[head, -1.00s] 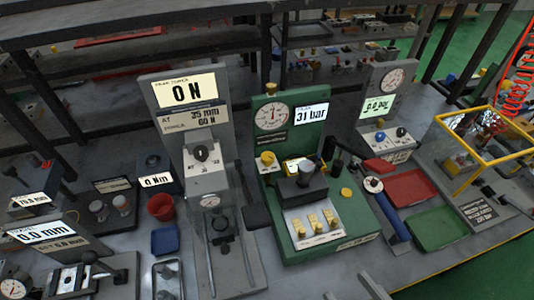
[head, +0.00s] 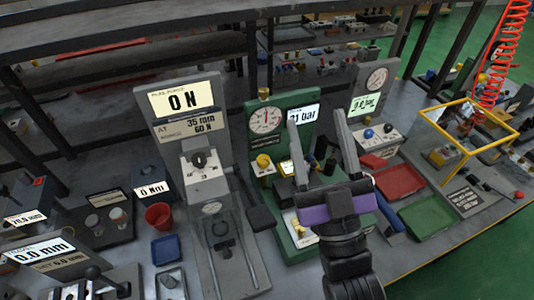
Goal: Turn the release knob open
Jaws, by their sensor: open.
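A green valve station (head: 256,113) stands in the middle of the bench. Its back panel carries a round dial (head: 266,120) and a white display (head: 305,114) reading in bar, its first digit partly covered. A yellow knob (head: 263,162) sits at the left of its block, and a yellow cap (head: 264,94) is on top of the panel. I cannot tell which knob is the release knob. My gripper (head: 317,121) is open and empty, with its two fingers pointing up in the picture, in front of the station. It hides much of the block and the right part of the base.
A grey press station (head: 187,125) showing 0 N stands close on the left. A red tray (head: 398,181) and a green tray (head: 426,214) lie to the right. A yellow frame (head: 470,150) stands farther right. A red cup (head: 158,216) and blue tray (head: 166,249) lie left.

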